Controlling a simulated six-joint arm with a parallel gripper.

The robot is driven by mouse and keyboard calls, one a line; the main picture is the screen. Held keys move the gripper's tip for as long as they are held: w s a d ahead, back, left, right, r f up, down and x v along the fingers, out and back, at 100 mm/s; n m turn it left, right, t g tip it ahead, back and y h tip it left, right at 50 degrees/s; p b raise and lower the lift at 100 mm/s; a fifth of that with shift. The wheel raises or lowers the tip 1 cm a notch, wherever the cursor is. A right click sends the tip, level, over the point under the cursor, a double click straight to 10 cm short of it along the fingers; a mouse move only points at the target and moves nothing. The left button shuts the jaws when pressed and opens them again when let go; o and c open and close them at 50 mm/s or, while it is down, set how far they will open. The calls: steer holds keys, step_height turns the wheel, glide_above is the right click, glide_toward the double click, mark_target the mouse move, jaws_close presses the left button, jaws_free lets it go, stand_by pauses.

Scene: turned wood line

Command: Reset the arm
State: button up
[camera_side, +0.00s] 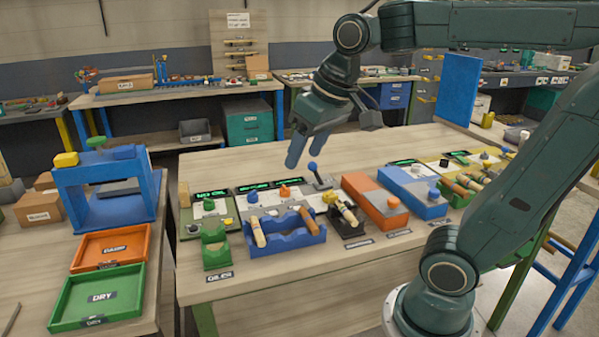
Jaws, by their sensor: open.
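My gripper (302,150) hangs from my dark green arm above the workbench (255,297), fingers pointing down. Its blue fingertips look apart, with nothing visible between them. It is above and behind the blue rack (288,239), which holds turned wooden pieces (257,231). A joystick-like lever with a blue ball top (312,166) stands just right of and below the fingertips. I cannot tell the exact gap between them.
A green oiler (214,250) stands at the bench's left. An orange block (375,207) and a blue block (412,192) stand to the right. Orange (110,249) and green (97,297) trays lie on the left table, near a blue press frame (105,190). The air around my gripper looks clear.

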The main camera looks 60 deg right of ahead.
steer(key=s+a+f+n+t, duration=0.1)
steer(key=s+f, duration=0.3)
steer(key=s, duration=0.4)
steer(key=shift+s+a+f+n, duration=0.25)
steer(key=shift+a+f+n, duration=0.1)
steer(key=shift+a+n, duration=0.3)
steer(key=shift+w, duration=0.1)
